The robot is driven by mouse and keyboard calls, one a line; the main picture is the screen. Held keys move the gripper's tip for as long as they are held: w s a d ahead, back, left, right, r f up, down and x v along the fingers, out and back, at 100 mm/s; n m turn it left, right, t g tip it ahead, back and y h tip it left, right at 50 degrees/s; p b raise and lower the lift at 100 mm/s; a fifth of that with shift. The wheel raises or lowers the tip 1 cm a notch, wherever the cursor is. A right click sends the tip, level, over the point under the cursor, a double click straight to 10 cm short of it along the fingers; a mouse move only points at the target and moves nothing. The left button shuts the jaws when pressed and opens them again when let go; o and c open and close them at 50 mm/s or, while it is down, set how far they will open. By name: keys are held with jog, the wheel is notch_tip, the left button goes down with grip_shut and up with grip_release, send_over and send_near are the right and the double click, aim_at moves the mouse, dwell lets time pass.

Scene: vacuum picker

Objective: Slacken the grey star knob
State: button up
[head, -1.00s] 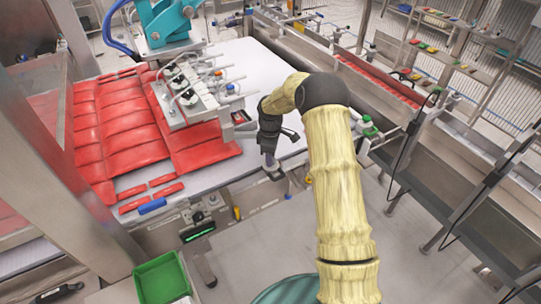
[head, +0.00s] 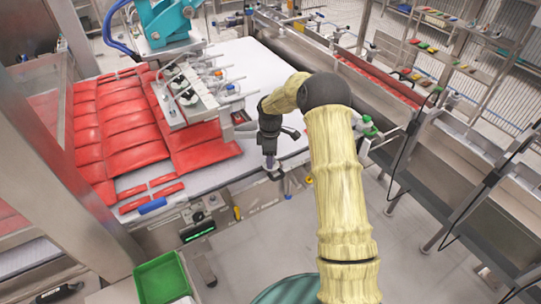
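My gripper (head: 270,165) points down at the near edge of the white conveyor belt (head: 225,173), at the end of my yellow-sleeved arm. Its fingers are small and dark here, and I cannot tell whether they are open or shut. A small grey part (head: 276,175) shows just below the fingertips, at the machine's side rail. It may be the grey star knob, but its star shape is not clear. I cannot tell whether the fingers touch it.
Red pieces (head: 120,130) cover the belt's left part, under a picker head (head: 185,95) with a blue arm (head: 165,20). A control box with a green display (head: 199,234) hangs on the near side. A green crate (head: 162,278) stands below.

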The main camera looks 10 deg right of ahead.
notch_tip(320, 180, up, 17)
jog(key=b, duration=0.3)
jog(key=shift+r, duration=0.2)
dwell(0.4)
jog(key=s+f+m+t, duration=0.1)
jog(key=s+m, duration=0.6)
jog(key=s, duration=0.8)
jog(key=s+f+m+t, duration=0.1)
jog(key=s+f+m, duration=0.3)
jog(key=s+m, duration=0.4)
jog(key=s, duration=0.6)
jog(key=shift+s+t, duration=0.3)
jog(key=shift+s, duration=0.05)
